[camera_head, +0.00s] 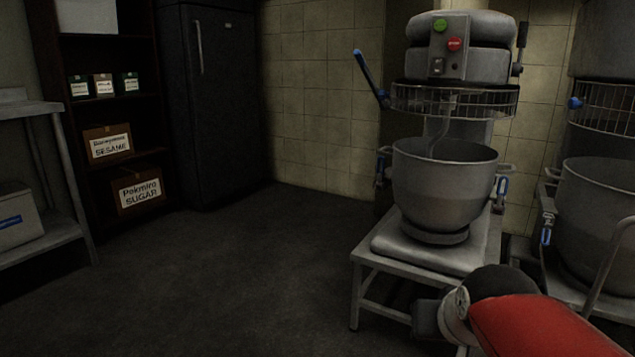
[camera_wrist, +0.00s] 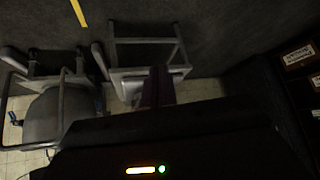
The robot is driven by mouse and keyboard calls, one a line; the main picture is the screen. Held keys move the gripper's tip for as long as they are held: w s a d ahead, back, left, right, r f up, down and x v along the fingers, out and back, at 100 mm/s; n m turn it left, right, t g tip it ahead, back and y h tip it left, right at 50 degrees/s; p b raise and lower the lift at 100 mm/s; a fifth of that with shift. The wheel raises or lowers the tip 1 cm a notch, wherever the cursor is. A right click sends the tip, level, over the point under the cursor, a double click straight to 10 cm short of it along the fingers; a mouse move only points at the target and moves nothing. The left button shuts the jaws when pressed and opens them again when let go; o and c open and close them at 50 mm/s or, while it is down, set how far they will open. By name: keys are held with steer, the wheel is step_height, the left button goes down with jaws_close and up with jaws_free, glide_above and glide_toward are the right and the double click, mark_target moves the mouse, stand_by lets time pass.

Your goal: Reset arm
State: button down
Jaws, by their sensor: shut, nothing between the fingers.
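My gripper (camera_wrist: 158,88) shows in the wrist view as dark fingers side by side in the middle, shut and empty. Its dark body with a small lit bar fills the bottom of that view. In the head view my red and grey arm reaches in from the lower right, in front of the mixer's stand. The gripper's fingers cannot be made out there. The wrist view appears upside down, with the floor at the top. Nothing is seen touching the fingers.
A mixer with a steel bowl (camera_head: 445,182) stands on a low metal stand (camera_head: 375,290) close to my arm. A second mixer bowl (camera_head: 602,215) is at right. A dark fridge (camera_head: 215,105), a shelf with boxes (camera_head: 108,142) and a steel table (camera_head: 45,240) are at left. The floor (camera_head: 220,285) is clear.

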steer(key=s+a+f+n+g+p, duration=0.1)
steer(key=s+a+f+n+g, duration=0.2)
steer(key=s, duration=0.8)
step_height(320, 180, up, 12)
steer(key=m+t+p, duration=0.1)
steer(key=p, duration=1.1)
steer(key=shift+w+y, duration=0.25)
steer(key=shift+y, duration=0.05)
steer(key=shift+d, duration=0.15)
